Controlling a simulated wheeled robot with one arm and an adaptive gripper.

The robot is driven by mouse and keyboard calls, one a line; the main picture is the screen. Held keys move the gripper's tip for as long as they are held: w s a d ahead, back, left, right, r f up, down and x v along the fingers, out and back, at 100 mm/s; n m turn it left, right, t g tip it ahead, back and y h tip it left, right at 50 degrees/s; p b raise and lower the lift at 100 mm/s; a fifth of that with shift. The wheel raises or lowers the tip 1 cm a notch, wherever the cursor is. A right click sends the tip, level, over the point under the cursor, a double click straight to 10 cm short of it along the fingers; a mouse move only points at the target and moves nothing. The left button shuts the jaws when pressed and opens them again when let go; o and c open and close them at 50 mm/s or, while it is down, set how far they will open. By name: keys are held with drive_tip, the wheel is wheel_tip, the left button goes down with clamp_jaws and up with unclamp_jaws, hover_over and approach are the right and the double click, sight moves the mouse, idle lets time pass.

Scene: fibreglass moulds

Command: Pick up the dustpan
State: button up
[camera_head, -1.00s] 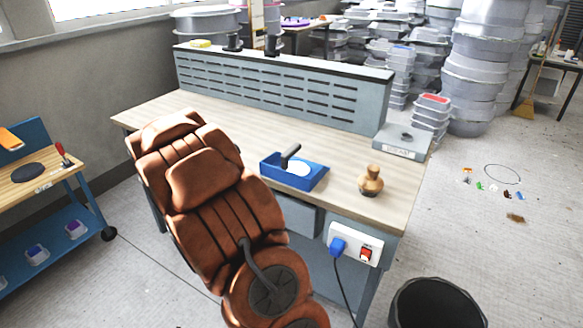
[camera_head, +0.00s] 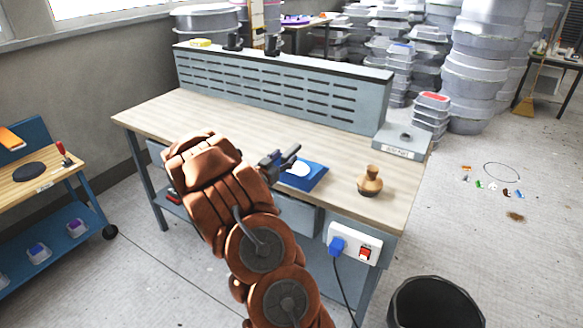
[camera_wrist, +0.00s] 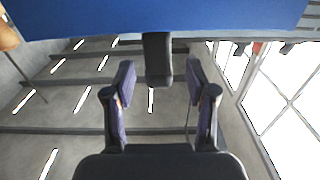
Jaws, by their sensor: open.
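The blue dustpan (camera_head: 312,178) lies on the wooden bench top near its front edge, with a pale round patch inside it. Its dark handle (camera_head: 289,154) points up toward my gripper (camera_head: 273,164), which is at the pan's left side. In the wrist view the dustpan (camera_wrist: 160,18) spans the top as a blue surface. Its black handle (camera_wrist: 157,58) reaches down between the two fingertips of my gripper (camera_wrist: 160,80). The fingers are apart, with visible gaps on both sides of the handle. My arm hides part of the pan's left side in the head view.
A brown wooden vase-shaped piece (camera_head: 370,181) stands right of the dustpan. A slotted grey panel (camera_head: 280,88) runs along the bench's back. A grey box (camera_head: 402,141) sits at the right end. A black bin (camera_head: 436,304) stands on the floor at front right.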

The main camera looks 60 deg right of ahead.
sight(291, 152)
drive_tip(key=shift+s+d+f+p, duration=0.1)
drive_tip(key=shift+d+p, duration=0.65)
drive_tip(key=shift+d, duration=0.4)
drive_tip(key=shift+d+f+p, duration=0.15)
drive_tip(key=shift+d+p, duration=0.3)
drive_tip(key=shift+d, duration=0.85)
drive_tip(key=shift+c, duration=0.3)
clamp_jaws()
